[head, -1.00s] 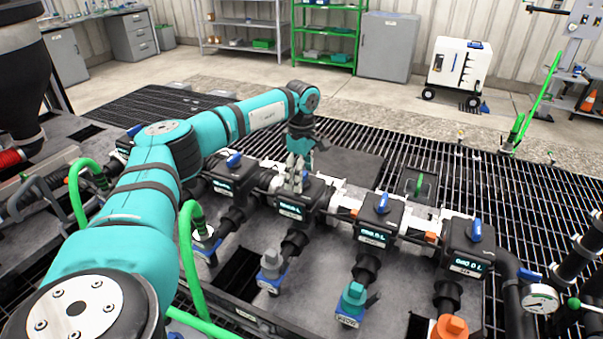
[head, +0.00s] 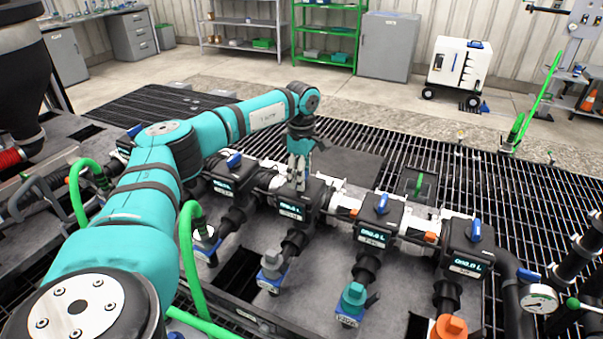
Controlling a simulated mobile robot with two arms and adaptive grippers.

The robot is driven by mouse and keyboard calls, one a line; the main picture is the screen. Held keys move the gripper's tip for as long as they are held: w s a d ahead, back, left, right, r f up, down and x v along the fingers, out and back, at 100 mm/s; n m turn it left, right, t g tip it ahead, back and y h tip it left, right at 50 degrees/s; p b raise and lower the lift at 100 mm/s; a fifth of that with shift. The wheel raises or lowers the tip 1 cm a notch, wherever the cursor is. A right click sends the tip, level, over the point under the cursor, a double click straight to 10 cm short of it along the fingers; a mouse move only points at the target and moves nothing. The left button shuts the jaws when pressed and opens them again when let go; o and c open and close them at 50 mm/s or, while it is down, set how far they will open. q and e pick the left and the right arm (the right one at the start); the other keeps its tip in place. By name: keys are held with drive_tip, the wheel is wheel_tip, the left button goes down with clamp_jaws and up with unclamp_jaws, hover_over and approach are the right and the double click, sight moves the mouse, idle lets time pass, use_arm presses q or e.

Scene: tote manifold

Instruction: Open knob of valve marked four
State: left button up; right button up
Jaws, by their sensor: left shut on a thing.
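A row of black valve blocks with lit displays and small label plates stands on the grey deck; the label writing is too small to read. My left gripper (head: 299,172) points down onto the top of the second block from the left (head: 303,203). It is shut on that block's knob, which its fingers hide. The other blocks, at the far left (head: 233,178), third (head: 377,226) and right (head: 467,254), each carry a blue knob, such as the knob on the third block (head: 382,203). I cannot tell which block is marked four. My right gripper is not in view.
Black pipes run forward from the blocks to couplings, among them a teal one (head: 353,296) and an orange one (head: 450,328). Green hoses (head: 190,260) arch at the left. A pressure gauge (head: 539,298) stands at the right. Black floor grating lies behind the row.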

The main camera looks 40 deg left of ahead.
use_arm(q)
drive_tip(key=n+p, duration=0.2)
drive_tip(key=n, duration=0.1)
drive_tip(key=shift+r+n, duration=0.15)
drive_tip(key=shift+n, duration=0.25)
drive_tip(key=n+p, duration=0.2)
drive_tip(key=n, duration=0.2)
drive_tip(key=shift+p, duration=0.35)
drive_tip(key=n+p, duration=0.2)
drive_tip(key=n, duration=0.3)
drive_tip(key=shift+n+p, duration=0.75)
drive_tip(key=shift+n, duration=1.55)
drive_tip(key=o, duration=1.2)
